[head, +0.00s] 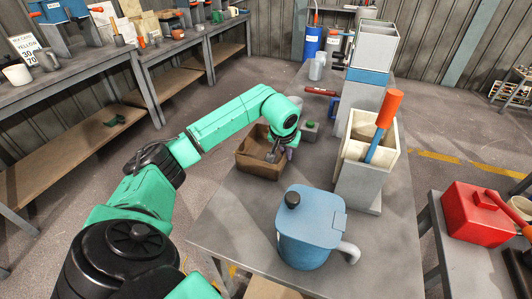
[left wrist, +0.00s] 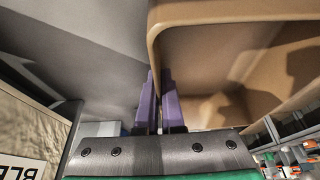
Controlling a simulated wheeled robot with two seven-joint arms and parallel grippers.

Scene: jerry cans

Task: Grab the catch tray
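The catch tray, a brown open-topped box (head: 258,168), is at the left edge of the grey table in the head view. My left gripper (head: 272,156) reaches down to its right side from above. In the left wrist view the tray (left wrist: 205,14) fills the upper right. The two purple fingers of my left gripper (left wrist: 160,100) are close together on either side of its wall, one inside and one outside, and look shut on it. Whether the tray bottom touches the table cannot be told. My right gripper is not in view.
A blue jug-like can (head: 310,232) stands at the table's front. A cream container (head: 366,150) with an orange-handled tool stands to the right. A small grey block with a green top (head: 310,129) is just beyond the tray. A red can (head: 476,213) is on another table.

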